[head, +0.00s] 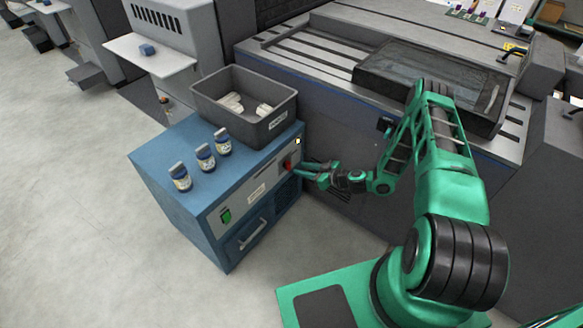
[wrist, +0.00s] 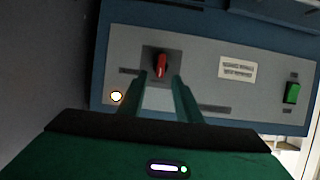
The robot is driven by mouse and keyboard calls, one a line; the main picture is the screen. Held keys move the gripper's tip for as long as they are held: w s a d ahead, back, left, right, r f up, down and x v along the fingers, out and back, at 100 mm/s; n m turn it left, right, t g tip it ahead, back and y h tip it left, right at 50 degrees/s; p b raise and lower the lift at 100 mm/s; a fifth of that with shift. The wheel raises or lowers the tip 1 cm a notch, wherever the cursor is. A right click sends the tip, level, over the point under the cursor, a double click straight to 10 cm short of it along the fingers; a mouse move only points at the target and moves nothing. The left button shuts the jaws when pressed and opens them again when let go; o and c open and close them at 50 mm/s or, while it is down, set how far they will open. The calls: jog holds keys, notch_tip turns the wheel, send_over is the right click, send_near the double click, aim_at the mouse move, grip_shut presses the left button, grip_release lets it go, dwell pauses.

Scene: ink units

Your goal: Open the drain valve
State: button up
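The valve handle is a small red lever (head: 287,163) on the grey front panel of a blue cabinet (head: 166,158). In the wrist view the red lever (wrist: 161,66) stands on a dark square plate, roughly along the line of the fingers. My green gripper (head: 298,168) is at the panel's right end in the head view. In the wrist view my gripper (wrist: 161,78) is open, its two fingertips apart on either side of the lever's near end. I see a gap on both sides. How deep the fingers reach around it is unclear.
A green switch (head: 226,216), a label (head: 257,194) and a lit yellow-white lamp (head: 298,141) are on the panel. A grey bin (head: 222,112) and blue-labelled bottles (head: 205,158) stand on the cabinet. A drawer handle (head: 253,235) is below. Large machinery (head: 330,60) stands behind.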

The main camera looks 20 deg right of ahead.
aim_at(288, 166)
jog(key=x, duration=0.7)
jog(key=shift+w, duration=0.1)
jog(key=c, duration=0.7)
